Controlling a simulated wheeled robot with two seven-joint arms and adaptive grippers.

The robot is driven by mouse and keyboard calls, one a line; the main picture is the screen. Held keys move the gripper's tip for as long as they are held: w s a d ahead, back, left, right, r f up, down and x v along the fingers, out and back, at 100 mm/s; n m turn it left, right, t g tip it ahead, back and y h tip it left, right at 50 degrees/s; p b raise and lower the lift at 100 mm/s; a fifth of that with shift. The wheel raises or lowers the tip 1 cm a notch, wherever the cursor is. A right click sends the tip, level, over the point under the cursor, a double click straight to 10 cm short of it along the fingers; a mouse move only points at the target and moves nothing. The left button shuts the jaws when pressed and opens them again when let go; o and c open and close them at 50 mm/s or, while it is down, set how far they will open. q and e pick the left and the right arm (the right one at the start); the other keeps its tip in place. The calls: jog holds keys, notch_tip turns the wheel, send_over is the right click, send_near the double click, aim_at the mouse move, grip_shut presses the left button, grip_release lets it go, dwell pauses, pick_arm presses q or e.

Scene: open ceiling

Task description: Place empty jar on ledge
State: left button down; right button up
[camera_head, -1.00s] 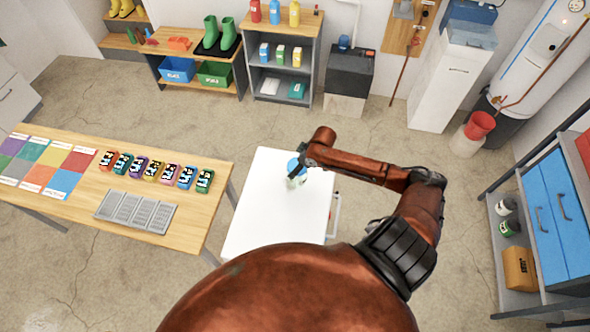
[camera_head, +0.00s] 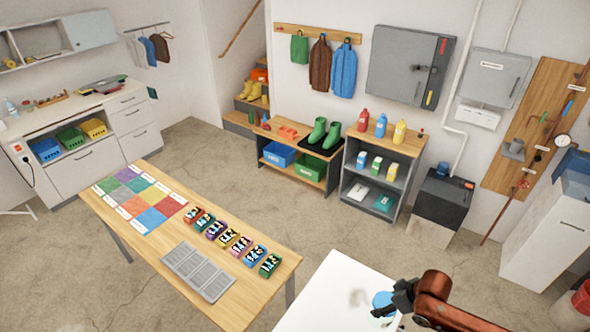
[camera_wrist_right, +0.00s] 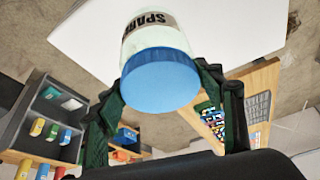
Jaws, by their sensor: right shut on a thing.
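My right gripper (camera_head: 388,303) reaches in from the lower right over the white table. It is shut on a jar with a blue lid (camera_head: 382,298). In the right wrist view the jar (camera_wrist_right: 157,40) has a pale, see-through body and a label reading "SPAR…", with its blue lid toward me. The dark green fingers of the gripper (camera_wrist_right: 168,90) stand on either side of the jar. In the head view the jar's body is mostly hidden. I cannot tell which surface is the ledge. My left gripper is not in view.
The white table (camera_head: 325,290) is largely bare. A wooden table (camera_head: 140,248) at left holds colored squares, several small boxes (camera_head: 229,237) and a grey tray (camera_head: 198,270). A low bench and a grey shelf (camera_head: 372,208) with bottles stand against the back wall. Bare floor lies between.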

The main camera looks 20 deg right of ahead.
jog(key=w+a+m+b, duration=0.1)
jog(key=w+a+b, duration=0.3)
jog(key=a, duration=0.3)
jog(key=w+a+r+m+h+b, duration=0.1)
jog(key=w+a+m+b, duration=0.1)
jog(key=w+a+b, duration=0.2)
jog(key=w+a+r+m+b, duration=0.1)
jog(key=w+a+b, duration=0.3)
jog(key=a+b, duration=0.3)
jog(key=shift+a+r+m+h, duration=0.3)
jog(key=shift+a+h, duration=0.1)
jog(key=shift+a, duration=2.15)
